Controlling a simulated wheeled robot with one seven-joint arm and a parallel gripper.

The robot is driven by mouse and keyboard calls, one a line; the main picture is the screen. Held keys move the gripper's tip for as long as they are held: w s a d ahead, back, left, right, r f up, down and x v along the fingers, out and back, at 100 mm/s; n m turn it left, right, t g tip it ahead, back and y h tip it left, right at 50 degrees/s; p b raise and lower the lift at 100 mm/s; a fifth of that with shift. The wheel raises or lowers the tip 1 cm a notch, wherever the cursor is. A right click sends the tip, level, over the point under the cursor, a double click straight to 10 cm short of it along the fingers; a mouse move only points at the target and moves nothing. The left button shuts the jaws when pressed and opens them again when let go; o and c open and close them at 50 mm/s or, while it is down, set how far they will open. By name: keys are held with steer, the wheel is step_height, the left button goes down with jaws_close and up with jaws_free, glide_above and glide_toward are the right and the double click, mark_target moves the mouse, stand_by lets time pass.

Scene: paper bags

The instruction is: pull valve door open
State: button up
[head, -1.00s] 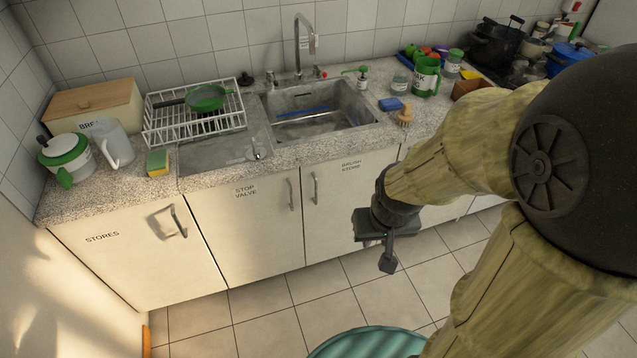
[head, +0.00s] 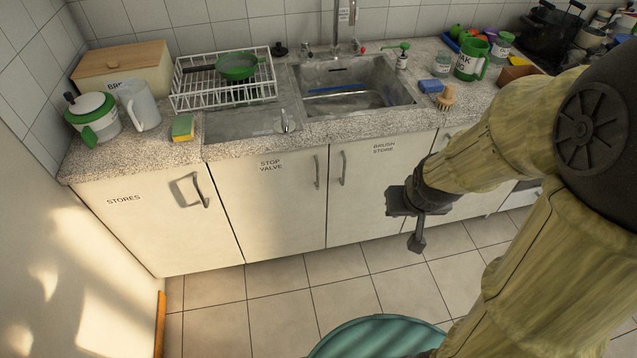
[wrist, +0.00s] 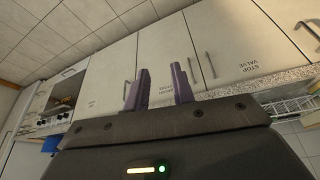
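The stop valve door (head: 275,210) is a cream cabinet door under the sink, labelled "STOP VALVE", and looks closed. Its upright metal bar handle (head: 317,171) is near its right edge. My gripper (head: 417,243) is to the right of that handle, in front of the brush store door (head: 375,200) and apart from the stop valve handle. In the wrist view, which is upside down, the gripper's two dark fingers (wrist: 160,80) stand apart with nothing between them. The stop valve door (wrist: 240,55) and its handle (wrist: 210,65) are right of the fingers there.
The stores door (head: 145,220) is to the left, with its own handle (head: 203,190). The brush store handle (head: 342,168) is close beside the stop valve handle. The speckled counter (head: 180,155) overhangs the doors.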

mark_target(318, 177)
steer(key=w+a+f+n+t+y+b, duration=0.1)
steer(key=w+a+f+t+y+b, duration=0.1)
steer(key=w+f+b, duration=0.4)
steer(key=w+a+f+n+t+y+b, duration=0.2)
steer(key=w+a+f+t+b, duration=0.3)
steer(key=f+b, duration=0.8)
steer(key=w+a+f+n+t+y+b, duration=0.1)
steer(key=w+a+f+t+y+b, duration=0.3)
steer(key=w+f+b, duration=0.3)
step_height(318, 177, down, 3)
steer(key=a+b, duration=0.1)
steer(key=b, duration=0.6)
steer(key=shift+w+a+f+n, duration=0.2)
steer(key=shift+a+n, duration=0.1)
steer(key=shift+n, duration=0.1)
steer(key=shift+r, duration=0.1)
steer(key=shift+t, duration=0.3)
steer(key=b+x, duration=0.2)
steer(key=x, duration=1.5)
steer(key=shift+w+a+b, duration=0.15)
steer(key=shift+a+b, duration=0.05)
steer(key=shift+b, duration=0.2)
steer(key=shift+r, duration=0.1)
jaws_close()
